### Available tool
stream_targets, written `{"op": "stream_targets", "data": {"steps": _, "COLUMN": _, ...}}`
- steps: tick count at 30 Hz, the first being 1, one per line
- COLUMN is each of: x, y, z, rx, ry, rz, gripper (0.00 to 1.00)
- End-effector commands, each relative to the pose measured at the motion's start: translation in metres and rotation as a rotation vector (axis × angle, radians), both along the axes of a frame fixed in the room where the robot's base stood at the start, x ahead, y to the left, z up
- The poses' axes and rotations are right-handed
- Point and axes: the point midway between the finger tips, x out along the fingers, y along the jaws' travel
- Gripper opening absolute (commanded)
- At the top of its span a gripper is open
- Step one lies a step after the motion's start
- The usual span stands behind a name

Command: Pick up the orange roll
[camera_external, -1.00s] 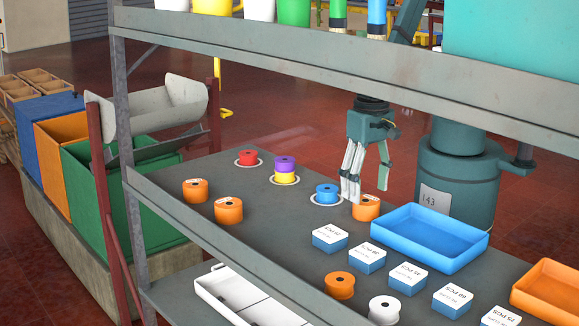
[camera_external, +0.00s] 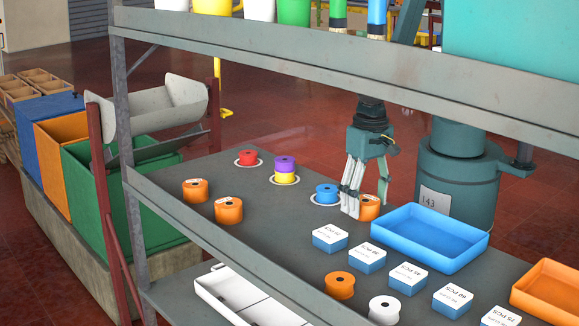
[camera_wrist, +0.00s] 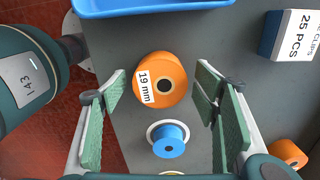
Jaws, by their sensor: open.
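An orange roll (camera_external: 371,208) stands on the grey shelf beside the blue tray. It is partly hidden by my gripper (camera_external: 365,205) in the external view. In the wrist view the same orange roll (camera_wrist: 170,72) shows its dark centre hole and a white "19 mm" label, between the two green-padded fingers. My gripper (camera_wrist: 160,88) is open, with a finger on each side and a visible gap to the roll in the picture. Other orange rolls stand at the shelf's left, one near the corner (camera_external: 195,191) and one before it (camera_external: 229,211). An orange spool (camera_external: 340,286) is at the front.
A blue spool (camera_external: 327,193) on a white ring is close to the left of my gripper. The blue tray (camera_external: 392,252) is to the right. Small labelled boxes (camera_external: 330,238) line the front. The upper shelf beam (camera_external: 330,62) crosses above. Red and purple-yellow spools stand farther back.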

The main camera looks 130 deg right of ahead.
Motion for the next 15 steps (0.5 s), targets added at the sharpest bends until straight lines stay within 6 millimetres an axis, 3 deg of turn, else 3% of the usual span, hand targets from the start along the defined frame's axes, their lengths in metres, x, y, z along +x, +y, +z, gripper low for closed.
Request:
{"op": "stream_targets", "data": {"steps": 6, "x": 0.0, "y": 0.0, "z": 0.0, "rx": 0.0, "ry": 0.0, "rz": 0.0, "gripper": 0.59}}
{"op": "stream_targets", "data": {"steps": 13, "x": 0.0, "y": 0.0, "z": 0.0, "rx": 0.0, "ry": 0.0, "rz": 0.0, "gripper": 0.29}}
{"op": "stream_targets", "data": {"steps": 15, "x": 0.0, "y": 0.0, "z": 0.0001, "rx": 0.0, "ry": 0.0, "rz": 0.0, "gripper": 0.29}}
